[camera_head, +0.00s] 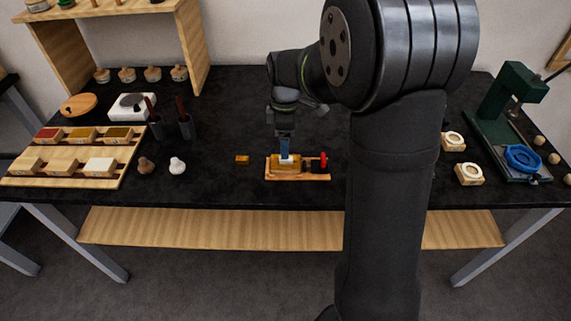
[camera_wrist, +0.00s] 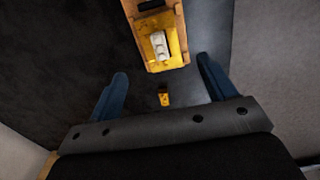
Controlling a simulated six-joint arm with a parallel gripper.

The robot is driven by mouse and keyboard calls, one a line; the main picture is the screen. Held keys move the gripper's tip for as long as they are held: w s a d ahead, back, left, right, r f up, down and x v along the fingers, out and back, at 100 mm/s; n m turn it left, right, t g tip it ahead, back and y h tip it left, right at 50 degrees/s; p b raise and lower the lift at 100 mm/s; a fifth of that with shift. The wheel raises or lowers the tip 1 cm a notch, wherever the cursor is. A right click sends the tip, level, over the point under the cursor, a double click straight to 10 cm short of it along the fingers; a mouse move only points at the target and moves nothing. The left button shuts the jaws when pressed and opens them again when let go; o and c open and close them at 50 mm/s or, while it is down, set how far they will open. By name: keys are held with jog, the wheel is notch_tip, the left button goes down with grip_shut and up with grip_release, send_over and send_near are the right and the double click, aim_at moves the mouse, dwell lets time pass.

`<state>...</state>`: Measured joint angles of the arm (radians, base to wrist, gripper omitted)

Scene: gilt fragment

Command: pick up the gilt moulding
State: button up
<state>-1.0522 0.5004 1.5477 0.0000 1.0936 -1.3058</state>
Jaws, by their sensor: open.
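A gold-yellow piece with a white part on top (camera_wrist: 160,44) sits at the near end of a wooden holder (camera_wrist: 176,20) in the wrist view. In the head view the wooden holder (camera_head: 312,177) lies on the dark table, with a red knob (camera_head: 323,160) at its right end. A small gold-and-dark block (camera_head: 242,160) lies apart, left of the holder; it also shows in the wrist view (camera_wrist: 164,98). I cannot tell which gold piece is the moulding. My gripper (camera_head: 285,153) points down over the holder's left part. Its blue fingers (camera_wrist: 162,70) are spread, with nothing gripped.
A green press (camera_head: 505,110) with a blue ring (camera_head: 522,158) stands at right. The table left of the holder is mostly clear.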

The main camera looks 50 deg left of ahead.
notch_tip(320, 180, down, 8)
jog(key=shift+d+f, duration=0.1)
jog(key=shift+d, duration=0.05)
jog(key=c, duration=1.1)
